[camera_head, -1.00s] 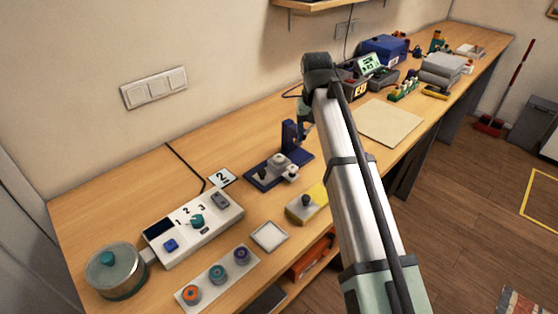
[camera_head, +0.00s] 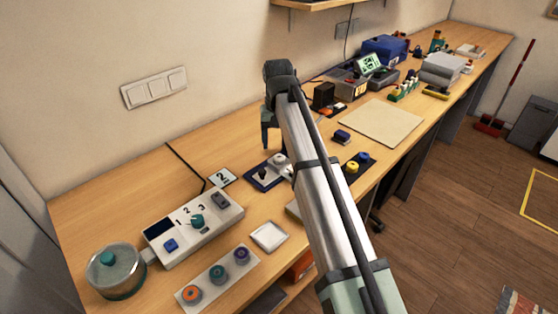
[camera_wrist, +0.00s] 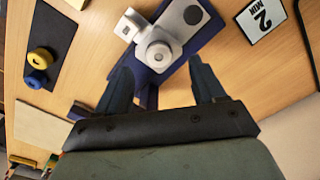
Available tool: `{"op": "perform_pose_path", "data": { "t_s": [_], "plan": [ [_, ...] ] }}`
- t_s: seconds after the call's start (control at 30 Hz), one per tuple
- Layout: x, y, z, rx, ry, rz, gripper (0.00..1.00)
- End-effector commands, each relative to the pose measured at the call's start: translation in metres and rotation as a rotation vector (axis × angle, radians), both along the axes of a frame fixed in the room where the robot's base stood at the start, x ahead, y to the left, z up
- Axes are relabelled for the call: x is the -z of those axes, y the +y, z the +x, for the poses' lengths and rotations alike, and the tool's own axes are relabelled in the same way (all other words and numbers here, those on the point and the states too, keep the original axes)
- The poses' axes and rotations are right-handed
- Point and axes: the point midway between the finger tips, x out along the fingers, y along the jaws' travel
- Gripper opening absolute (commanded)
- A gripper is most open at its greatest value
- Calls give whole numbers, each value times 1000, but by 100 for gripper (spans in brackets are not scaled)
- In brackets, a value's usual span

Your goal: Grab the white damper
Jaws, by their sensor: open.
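The white damper appears to be the pale round stepped part (camera_wrist: 158,50) on a dark blue base (camera_wrist: 195,42). It also shows in the head view as a small pale disc (camera_head: 279,159). A smaller pale block (camera_wrist: 130,25) stands beside it, and a grey plate with a black knob (camera_wrist: 193,14) shares the base. My gripper (camera_wrist: 160,70) is open and empty. Its two dark fingers lie on either side of the damper's near side in the wrist view, apart from it. In the head view, my gripper (camera_head: 267,136) stands just behind the base; my arm hides part of the fixture's right side.
A dark mat (camera_head: 366,157) with yellow and blue knobs lies to the right. A "2 MIN" card (camera_head: 222,177) and a control box (camera_head: 183,232) are to the left. A white tray (camera_head: 268,236) is in front. The bench behind the fixture is clear.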

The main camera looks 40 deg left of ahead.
Motion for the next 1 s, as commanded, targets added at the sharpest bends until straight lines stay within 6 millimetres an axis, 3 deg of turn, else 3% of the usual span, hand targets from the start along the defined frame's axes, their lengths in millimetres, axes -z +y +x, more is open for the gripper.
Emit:
{"op": "perform_pose_path", "data": {
  "t_s": [0.27,0.6,0.87,1.0],
  "plan": [
    [15,0,1,0,-1,1,69],
    [56,1,5,0,1,0,69],
    [59,2,5,0,0,1,69],
    [59,2,5,0,0,1,58]
  ]
}}
